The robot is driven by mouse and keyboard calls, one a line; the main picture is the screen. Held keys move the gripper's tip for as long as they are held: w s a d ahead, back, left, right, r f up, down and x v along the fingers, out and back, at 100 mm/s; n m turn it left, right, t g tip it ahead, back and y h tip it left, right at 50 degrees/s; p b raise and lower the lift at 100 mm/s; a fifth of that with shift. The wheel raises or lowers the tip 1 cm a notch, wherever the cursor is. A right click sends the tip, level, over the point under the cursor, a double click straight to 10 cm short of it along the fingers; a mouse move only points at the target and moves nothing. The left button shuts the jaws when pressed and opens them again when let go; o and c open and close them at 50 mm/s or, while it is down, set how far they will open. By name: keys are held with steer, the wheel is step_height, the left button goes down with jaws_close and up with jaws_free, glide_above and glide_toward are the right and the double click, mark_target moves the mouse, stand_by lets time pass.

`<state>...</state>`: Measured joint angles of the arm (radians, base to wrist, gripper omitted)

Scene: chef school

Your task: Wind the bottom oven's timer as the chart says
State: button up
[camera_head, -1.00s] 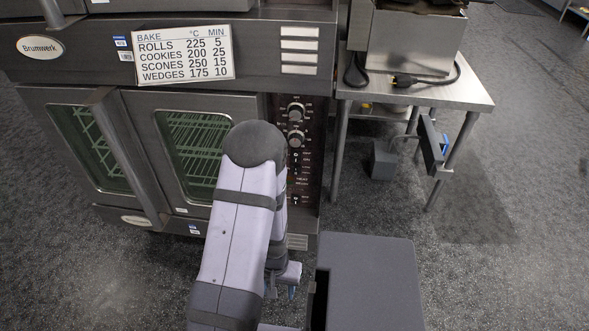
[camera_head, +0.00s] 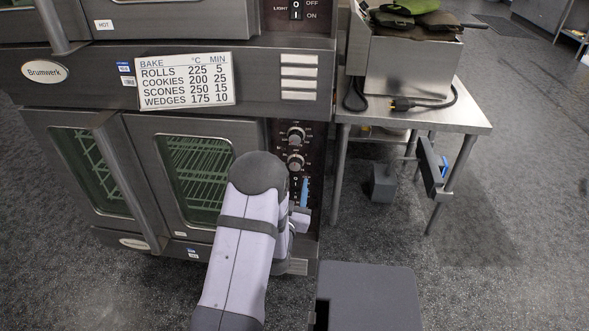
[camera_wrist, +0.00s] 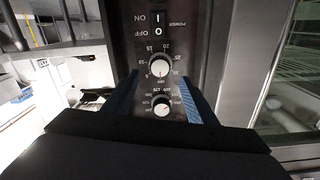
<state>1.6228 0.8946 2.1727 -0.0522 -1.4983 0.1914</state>
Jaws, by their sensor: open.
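The bake chart (camera_head: 184,81) on the oven reads rolls 225 °C 5 min, cookies 200 25, scones 250 15, wedges 175 10. The bottom oven's panel holds two round silver knobs, a temperature knob (camera_head: 296,135) above and the timer knob (camera_head: 295,162) below. The wrist view is upside down: the timer knob (camera_wrist: 160,67) has minute marks around it and a red mark pointing down. The temperature knob (camera_wrist: 162,107) is beneath it; its setting is too small to read. My gripper (camera_wrist: 155,98) is open and empty, its blue-padded fingers before the panel, apart from the timer knob.
The power switch (camera_wrist: 157,25) is at the wrist view's top. Oven doors with a long handle (camera_head: 130,185) stand left of the panel. A steel table (camera_head: 440,118) with a corded appliance (camera_head: 408,70) stands to the right. Open floor lies beyond.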

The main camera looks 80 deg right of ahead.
mark_target(295, 167)
steer(key=shift+d, duration=3.7)
steer(key=c, duration=0.9)
